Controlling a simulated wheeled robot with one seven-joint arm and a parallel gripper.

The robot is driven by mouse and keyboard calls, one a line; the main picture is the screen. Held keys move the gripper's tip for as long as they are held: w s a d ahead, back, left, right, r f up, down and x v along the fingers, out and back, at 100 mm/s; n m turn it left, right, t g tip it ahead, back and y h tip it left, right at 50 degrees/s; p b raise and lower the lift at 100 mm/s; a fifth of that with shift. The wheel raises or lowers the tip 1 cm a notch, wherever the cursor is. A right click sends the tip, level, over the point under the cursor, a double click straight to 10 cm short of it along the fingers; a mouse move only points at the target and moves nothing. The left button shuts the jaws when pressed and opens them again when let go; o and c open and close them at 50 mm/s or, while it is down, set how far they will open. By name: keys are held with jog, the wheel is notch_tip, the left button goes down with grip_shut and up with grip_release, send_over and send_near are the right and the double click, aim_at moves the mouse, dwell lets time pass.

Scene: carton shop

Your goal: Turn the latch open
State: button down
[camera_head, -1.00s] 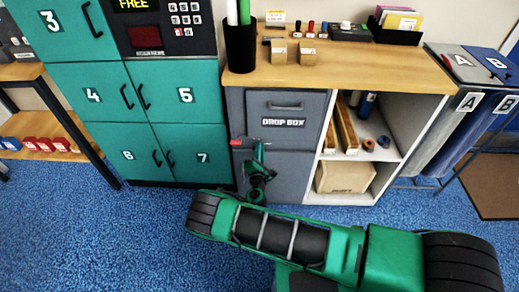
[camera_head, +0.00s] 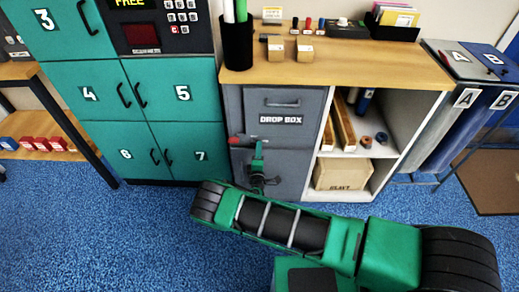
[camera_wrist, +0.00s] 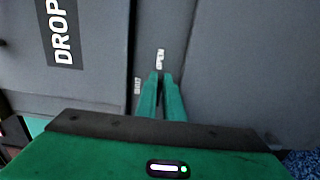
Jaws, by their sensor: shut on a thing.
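The grey drop box cabinet (camera_head: 284,103) stands in the middle of the head view, with a drawer above and a door (camera_head: 290,175) below. A latch with a red end (camera_head: 235,140) lies roughly level near the door's top left edge. My green gripper (camera_head: 258,149) is at the latch, right of the red end, shut on it. In the wrist view the two fingers (camera_wrist: 161,77) are close together against the grey front. The held part of the latch is hidden there.
Teal lockers (camera_head: 160,90) stand left of the cabinet. Open shelves with a carton (camera_head: 342,175) are on its right. The wooden top (camera_head: 345,70) carries a pen cup, stamps and small boxes. Blue carpet (camera_head: 80,230) is clear at the left.

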jog(key=shift+s+a+f+y, duration=0.2)
jog(key=shift+a+f+y, duration=0.1)
jog(key=shift+a, duration=0.3)
jog(key=c, duration=1.9)
grip_release()
jog(key=shift+o, duration=0.2)
jog(key=shift+w+d+r, duration=0.1)
jog(key=shift+d, duration=0.05)
jog(key=s, duration=1)
jog(key=shift+s+a, duration=0.2)
jog(key=shift+s, duration=0.2)
